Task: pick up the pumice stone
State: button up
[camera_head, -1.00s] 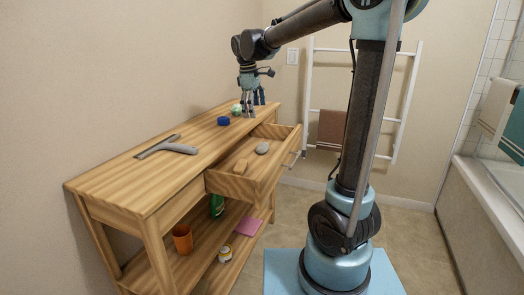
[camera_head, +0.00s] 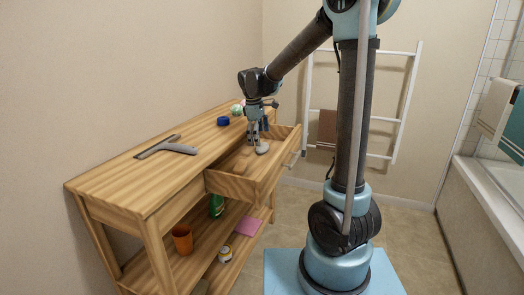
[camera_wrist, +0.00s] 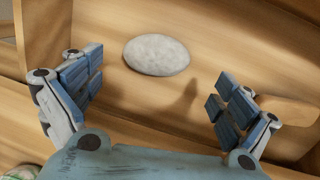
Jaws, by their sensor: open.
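The pumice stone (camera_wrist: 156,55) is a pale grey oval lying on the floor of the open drawer (camera_head: 228,186). In the head view the stone (camera_head: 262,149) shows just beside and below my fingertips. My gripper (camera_head: 257,138) is inside or just over the drawer, pointing down. In the wrist view my gripper (camera_wrist: 158,98) is open, with its two fingers spread wide and nothing between their tips. The stone lies just beyond the line between the fingers, apart from both.
A wooden brush-like block (camera_head: 243,158) lies in the drawer near the stone; it shows by the right finger (camera_wrist: 285,112). The drawer walls are close around. A squeegee (camera_head: 167,147), a blue round item (camera_head: 223,121) and a green item (camera_head: 237,110) are on the tabletop.

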aim_at(262, 145)
jog(key=f, duration=0.2)
jog(key=w+d+f, duration=0.1)
jog(key=shift+f, duration=0.8)
jog(key=c, duration=1.1)
